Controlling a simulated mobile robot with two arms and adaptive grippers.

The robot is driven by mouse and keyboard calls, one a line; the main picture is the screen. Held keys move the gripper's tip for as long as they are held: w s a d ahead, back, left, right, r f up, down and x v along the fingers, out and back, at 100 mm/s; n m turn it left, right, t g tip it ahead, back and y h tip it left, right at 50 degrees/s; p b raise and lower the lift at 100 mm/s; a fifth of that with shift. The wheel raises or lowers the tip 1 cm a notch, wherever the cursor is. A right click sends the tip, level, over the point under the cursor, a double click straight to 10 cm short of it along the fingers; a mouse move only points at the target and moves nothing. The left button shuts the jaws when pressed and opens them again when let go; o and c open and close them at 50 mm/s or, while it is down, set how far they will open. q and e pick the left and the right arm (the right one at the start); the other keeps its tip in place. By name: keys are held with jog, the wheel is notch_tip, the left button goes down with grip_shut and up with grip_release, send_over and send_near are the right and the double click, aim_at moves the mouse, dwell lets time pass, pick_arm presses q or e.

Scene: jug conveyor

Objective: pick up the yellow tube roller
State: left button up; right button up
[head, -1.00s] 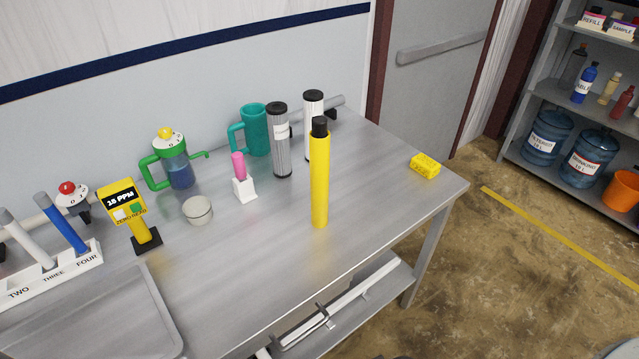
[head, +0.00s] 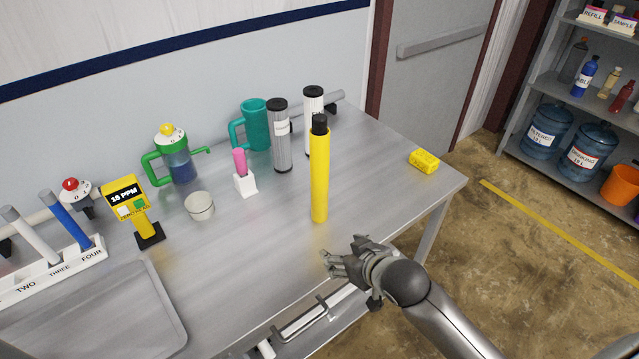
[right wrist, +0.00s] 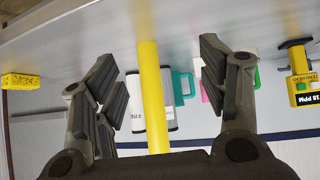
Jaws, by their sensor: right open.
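The yellow tube roller (head: 319,176) stands upright on the metal table, with a black cap on top. In the right wrist view the yellow tube roller (right wrist: 152,92) shows between the fingers, farther off, with room on both sides. My right gripper (head: 340,262) is over the table's front edge, in front of the tube and a little right of it. It also shows in the right wrist view (right wrist: 160,75), open and empty. My left gripper is not in the head view.
Behind the tube stand a grey cartridge (head: 279,138), a white cartridge (head: 313,105) and a teal jug (head: 257,128). A pink stick in a white holder (head: 245,185) is to its left. A yellow sponge (head: 424,161) lies at right. The table between is clear.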

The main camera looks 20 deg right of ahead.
aim_at(325, 182)
jog(key=w+r+t, duration=0.1)
jog(key=w, duration=0.4)
jog(key=w+r+t+p, duration=0.1)
jog(key=w+r, duration=0.1)
jog(key=w, duration=0.4)
jog(key=w+d+r+t+y, duration=0.1)
jog(key=w+r, duration=0.1)
jog(key=w, duration=0.3)
jog(key=shift+w+r+t, duration=0.2)
jog(key=shift+w+t, duration=0.1)
jog(key=shift+w, duration=0.1)
jog(key=shift+w+p, duration=0.2)
jog(key=shift+p, duration=0.15)
jog(key=shift+f+p+x, duration=0.15)
jog(key=shift+p+x, duration=0.25)
jog(key=shift+x, duration=0.75)
jog(key=shift+f+p+x, duration=0.2)
jog(key=shift+p+x, duration=0.2)
jog(key=shift+x, duration=0.8)
jog(key=shift+s+d, duration=0.1)
jog(key=shift+s, duration=0.05)
grip_shut()
jog(key=shift+r, duration=0.15)
